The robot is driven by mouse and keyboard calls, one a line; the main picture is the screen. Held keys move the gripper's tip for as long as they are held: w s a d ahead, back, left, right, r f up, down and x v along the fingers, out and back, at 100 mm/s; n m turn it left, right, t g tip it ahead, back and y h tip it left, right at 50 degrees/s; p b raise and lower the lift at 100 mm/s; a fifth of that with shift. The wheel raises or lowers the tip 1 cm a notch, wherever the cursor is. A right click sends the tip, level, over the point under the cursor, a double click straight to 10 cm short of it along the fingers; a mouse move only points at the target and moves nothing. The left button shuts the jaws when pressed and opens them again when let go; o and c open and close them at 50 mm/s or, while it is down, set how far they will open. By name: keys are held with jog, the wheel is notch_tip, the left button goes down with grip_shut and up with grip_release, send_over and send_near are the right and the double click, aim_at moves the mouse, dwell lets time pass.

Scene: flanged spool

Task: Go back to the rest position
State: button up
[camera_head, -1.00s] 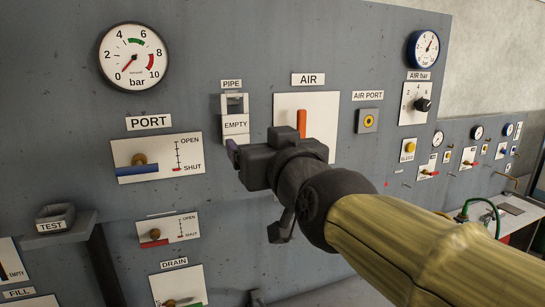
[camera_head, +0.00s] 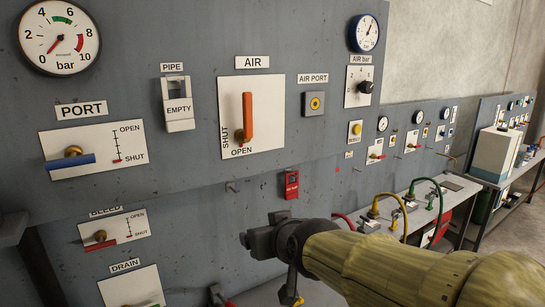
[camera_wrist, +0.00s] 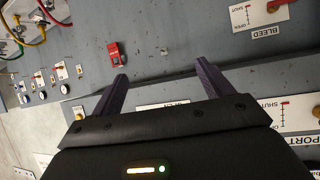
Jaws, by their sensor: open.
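My gripper (camera_head: 246,240) is low in front of the grey panel in the head view, below the AIR lever and the red tag. In the wrist view its two dark fingers stand apart with nothing between them, so my gripper (camera_wrist: 162,75) is open and empty. My yellow-sleeved arm reaches in from the lower right. The blue PORT handle (camera_head: 72,166) lies level.
A red tag (camera_head: 291,185) hangs on the panel, also in the wrist view (camera_wrist: 115,54). The pressure gauge (camera_head: 59,37) reads near zero. A bench (camera_head: 462,190) with green and yellow hoses stands to the right. A shelf corner (camera_head: 12,228) juts out at left.

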jog(key=s+d+f+m+g+h+b, duration=0.1)
jog(key=s+d+f+g, duration=0.2)
jog(key=f, duration=0.6)
jog(key=s+d+f+m+g+h+b, duration=0.1)
jog(key=s+d+f+g+h, duration=0.1)
jog(key=s+d+f, duration=0.3)
jog(key=s+d+f+m+g+h+b, duration=0.1)
jog(key=s+d+f+m+g, duration=0.1)
jog(key=d+f, duration=0.6)
notch_tip(320, 180, down, 6)
jog(key=shift+s+d+f+g+b, duration=0.15)
jog(key=shift+s+g+b, duration=0.25)
jog(key=shift+s+g, duration=0.6)
jog(key=shift+s, duration=0.15)
